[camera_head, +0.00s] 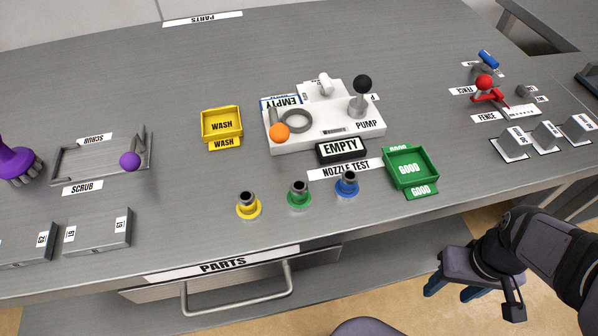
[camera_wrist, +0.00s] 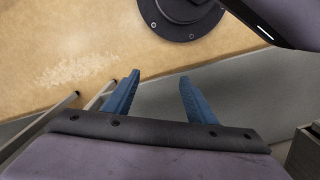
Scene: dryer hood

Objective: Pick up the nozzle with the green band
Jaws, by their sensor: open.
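The nozzle with the green band (camera_head: 299,194) stands upright on the table, between the nozzle with the yellow band (camera_head: 248,206) and the nozzle with the blue band (camera_head: 347,184). All three are in front of the NOZZLE TEST label. My gripper (camera_head: 452,289) is in front of the table's edge, right of and nearer than the nozzles. Its blue fingers show in the wrist view (camera_wrist: 153,95), apart with nothing between them. The wrist view shows floor and no nozzle.
The green GOOD tray (camera_head: 431,179) lies right of the nozzles and the yellow WASH tray (camera_head: 239,134) behind left. The white PUMP unit (camera_head: 345,136) stands behind them. A PARTS drawer with a handle (camera_head: 240,307) is under the front edge. The tabletop before the nozzles is clear.

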